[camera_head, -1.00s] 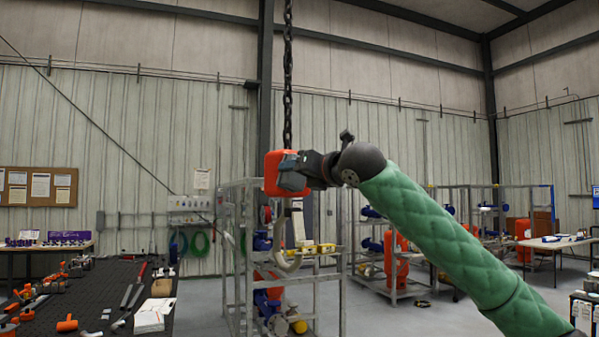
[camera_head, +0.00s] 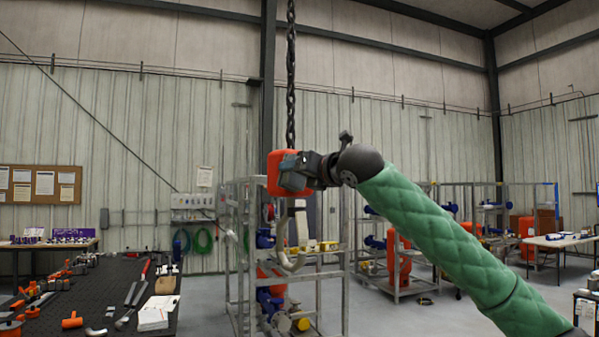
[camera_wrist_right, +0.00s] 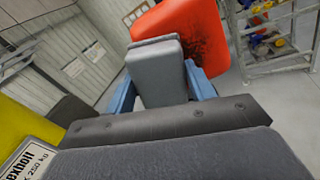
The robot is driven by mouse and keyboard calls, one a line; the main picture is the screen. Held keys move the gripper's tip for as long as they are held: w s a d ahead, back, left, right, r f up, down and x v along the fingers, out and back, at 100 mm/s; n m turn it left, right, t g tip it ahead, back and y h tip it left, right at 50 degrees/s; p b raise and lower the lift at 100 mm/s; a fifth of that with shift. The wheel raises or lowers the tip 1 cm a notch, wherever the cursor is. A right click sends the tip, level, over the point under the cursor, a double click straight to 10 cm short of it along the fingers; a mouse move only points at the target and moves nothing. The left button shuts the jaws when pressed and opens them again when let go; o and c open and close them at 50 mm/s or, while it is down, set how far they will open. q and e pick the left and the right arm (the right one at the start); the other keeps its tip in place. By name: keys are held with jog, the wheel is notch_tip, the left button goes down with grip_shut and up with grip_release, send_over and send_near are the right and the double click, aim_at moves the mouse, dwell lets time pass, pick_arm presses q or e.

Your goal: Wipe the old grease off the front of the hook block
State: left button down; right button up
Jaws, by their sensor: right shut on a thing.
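The orange hook block (camera_head: 274,165) hangs on a dark chain (camera_head: 290,85), with its pale curved hook (camera_head: 293,264) below. My right gripper (camera_head: 298,172) is at the right part of the block and covers some of it. In the right wrist view, its blue fingers (camera_wrist_right: 160,88) are shut on a grey pad (camera_wrist_right: 160,70). The pad overlaps the lower left of the orange block (camera_wrist_right: 170,25); I cannot tell whether it touches. A dark grease smear (camera_wrist_right: 203,47) shows on the block to the right of the pad. My left gripper is not in view.
A metal rack (camera_head: 343,285) stands behind the hook. A black-topped bench (camera_head: 105,290) with tools and a stack of white sheets (camera_head: 154,312) is at the left. Another table (camera_head: 560,240) is at the far right. Open floor lies between bench and rack.

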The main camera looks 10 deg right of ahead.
jog(key=shift+d, duration=0.1)
jog(key=shift+w+d+p, duration=1.9)
jog(key=shift+d+p, duration=1.1)
jog(key=shift+d, duration=0.2)
jog(key=shift+s+a+p, duration=0.15)
jog(key=shift+s+a, duration=0.5)
jog(key=shift+a, duration=0.45)
jog(key=shift+s+a+p, duration=0.2)
jog(key=shift+s+a, duration=0.4)
jog(key=shift+a, duration=0.55)
jog(key=shift+s+a+p, duration=0.15)
jog(key=shift+s+a, duration=0.5)
jog(key=shift+a, duration=0.45)
jog(key=shift+r, duration=0.25)
jog(key=shift+w+d, duration=0.1)
jog(key=shift+d, duration=0.05)
jog(key=w+d, duration=0.3)
jog(key=d, duration=0.3)
jog(key=shift+w+d, duration=0.2)
jog(key=shift+w, duration=0.05)
jog(key=shift+a, duration=0.1)
